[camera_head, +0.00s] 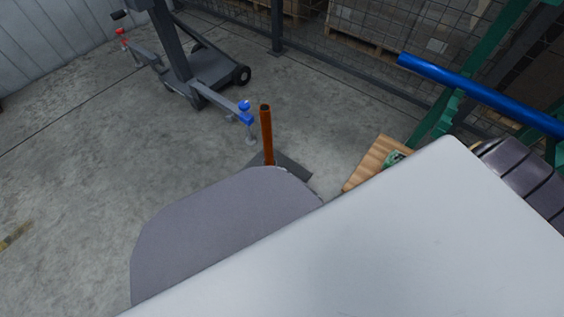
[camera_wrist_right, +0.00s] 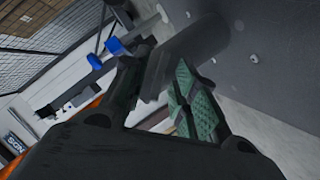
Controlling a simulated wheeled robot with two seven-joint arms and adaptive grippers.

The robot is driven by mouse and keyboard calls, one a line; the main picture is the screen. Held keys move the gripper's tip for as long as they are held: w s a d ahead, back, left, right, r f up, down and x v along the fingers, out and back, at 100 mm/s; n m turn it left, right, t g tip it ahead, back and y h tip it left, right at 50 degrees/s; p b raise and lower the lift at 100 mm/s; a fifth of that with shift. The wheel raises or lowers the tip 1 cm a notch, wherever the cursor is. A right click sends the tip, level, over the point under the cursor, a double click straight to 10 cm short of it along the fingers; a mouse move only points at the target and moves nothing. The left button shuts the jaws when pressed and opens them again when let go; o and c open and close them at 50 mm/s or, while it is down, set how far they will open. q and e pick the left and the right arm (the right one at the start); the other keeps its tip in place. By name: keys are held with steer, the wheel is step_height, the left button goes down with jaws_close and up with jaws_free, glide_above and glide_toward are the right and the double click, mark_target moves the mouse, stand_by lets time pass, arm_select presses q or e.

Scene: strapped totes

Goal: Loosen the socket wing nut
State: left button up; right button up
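In the head view a dark grey wheeled stand (camera_head: 185,75) has a blue winged knob (camera_head: 245,110) on the end of one bar and a red winged knob (camera_head: 122,35) on another. I cannot tell which is the socket wing nut. In the right wrist view a blue winged part (camera_wrist_right: 115,45) shows on a grey bar, beyond the fingers. My right gripper (camera_wrist_right: 165,90) has its fingers apart, one dark, one with green pads. A dark grey cylinder shows behind the gap; I cannot tell whether it touches them. My left gripper is not in view.
An orange-brown upright post (camera_head: 266,135) stands on a dark base near the middle. A wooden board (camera_head: 372,165), a dark strapped tote (camera_head: 520,170) and a rack with a blue beam (camera_head: 470,90) are at right. Large pale surfaces hide the lower head view.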

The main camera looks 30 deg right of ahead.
steer(key=v, duration=1.2)
stand_by(0.8)
stand_by(0.5)
